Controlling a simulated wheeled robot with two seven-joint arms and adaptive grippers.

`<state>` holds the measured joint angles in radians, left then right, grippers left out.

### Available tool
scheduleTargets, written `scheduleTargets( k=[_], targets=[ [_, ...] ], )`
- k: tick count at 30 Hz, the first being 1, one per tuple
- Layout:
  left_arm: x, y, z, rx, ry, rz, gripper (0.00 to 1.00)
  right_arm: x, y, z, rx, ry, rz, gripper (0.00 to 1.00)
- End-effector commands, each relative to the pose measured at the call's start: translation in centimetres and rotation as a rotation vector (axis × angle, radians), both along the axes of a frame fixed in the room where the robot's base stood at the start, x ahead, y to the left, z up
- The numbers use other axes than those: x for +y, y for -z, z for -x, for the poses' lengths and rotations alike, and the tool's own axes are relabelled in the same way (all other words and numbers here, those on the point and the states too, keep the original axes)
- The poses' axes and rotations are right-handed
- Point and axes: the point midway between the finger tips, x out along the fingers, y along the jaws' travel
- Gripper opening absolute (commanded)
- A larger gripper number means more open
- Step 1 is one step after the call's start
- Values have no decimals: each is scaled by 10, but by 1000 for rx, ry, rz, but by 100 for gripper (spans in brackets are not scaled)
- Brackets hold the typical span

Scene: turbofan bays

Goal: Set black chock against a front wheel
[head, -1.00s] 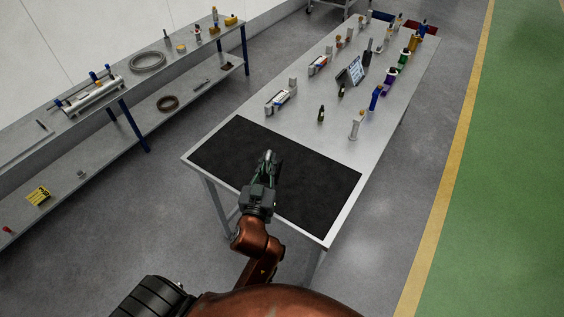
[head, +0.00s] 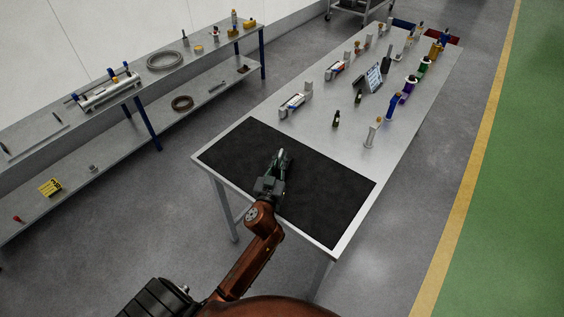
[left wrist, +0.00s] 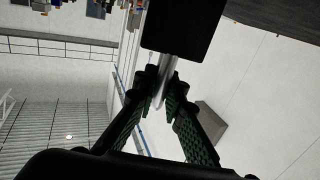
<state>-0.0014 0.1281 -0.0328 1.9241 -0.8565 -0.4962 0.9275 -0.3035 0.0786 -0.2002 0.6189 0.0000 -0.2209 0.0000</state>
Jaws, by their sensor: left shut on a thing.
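My left gripper (head: 281,160) is above the black mat on the worktable, at the end of the reddish-brown arm. In the left wrist view its green-black fingers (left wrist: 164,92) are shut on a narrow silver piece (left wrist: 163,78). A flat black block (left wrist: 180,28) shows just beyond this piece and seems joined to it; I cannot be sure that it is the black chock. At the top of the head view a grey cart (head: 357,9) is cut off by the edge, with a small wheel (head: 328,17) at its left. My right gripper is not in view.
The worktable's black mat (head: 325,200) is bare around the gripper. Bottles and several fittings stand behind it on the table (head: 312,128). Grey floor (head: 420,175) is free at right.

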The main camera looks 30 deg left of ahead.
Motion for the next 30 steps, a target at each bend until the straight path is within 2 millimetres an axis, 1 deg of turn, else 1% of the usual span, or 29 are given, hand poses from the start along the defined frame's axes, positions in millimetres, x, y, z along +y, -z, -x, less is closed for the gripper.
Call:
scheduleTargets(
  k=[1, 3, 10, 14, 15, 22, 30],
  targets=[
    [0, 5, 0, -2, 1, -3, 0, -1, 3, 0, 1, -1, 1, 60],
    [-1, 7, 0, -4, 2, -3, 0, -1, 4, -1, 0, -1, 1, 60],
    [-1, 6, 0, -6, 2, -2, 0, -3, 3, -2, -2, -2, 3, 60],
    [-1, 10, 0, -5, 2, -1, 0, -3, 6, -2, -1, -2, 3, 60],
    [-1, 11, 0, -2, 1, 0, 11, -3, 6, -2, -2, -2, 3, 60],
    [-1, 11, 0, -2, 1, -1, 27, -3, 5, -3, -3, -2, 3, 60],
    [-1, 10, 0, -2, 1, -1, 28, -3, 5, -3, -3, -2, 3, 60]
  ],
)
